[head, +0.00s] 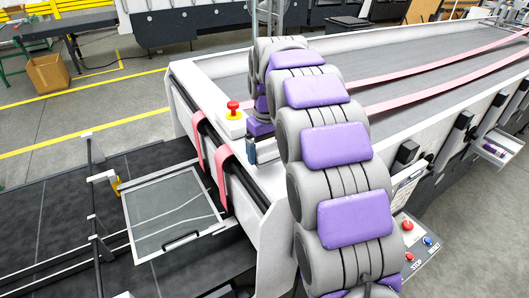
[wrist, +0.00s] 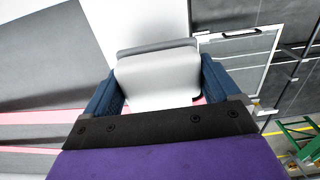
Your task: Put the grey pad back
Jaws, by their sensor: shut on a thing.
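The grey pad (wrist: 155,78) is in the wrist view, a pale grey block with a darker grey band along its far edge. My gripper (wrist: 160,88) has its two dark blue fingers on either side of the pad and is shut on it. In the head view my gripper (head: 252,152) is low over the near end of the white machine frame, mostly hidden behind my own purple and grey arm. The pad cannot be made out clearly there. The place where the pad belongs cannot be told from these frames.
A red emergency button (head: 233,107) on a yellow base stands close by my gripper. Pink belts (head: 400,73) run along the machine bed. A framed clear panel (head: 172,208) lies to the left. An open drawer (head: 497,147) and a stop/reset panel (head: 418,242) are right.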

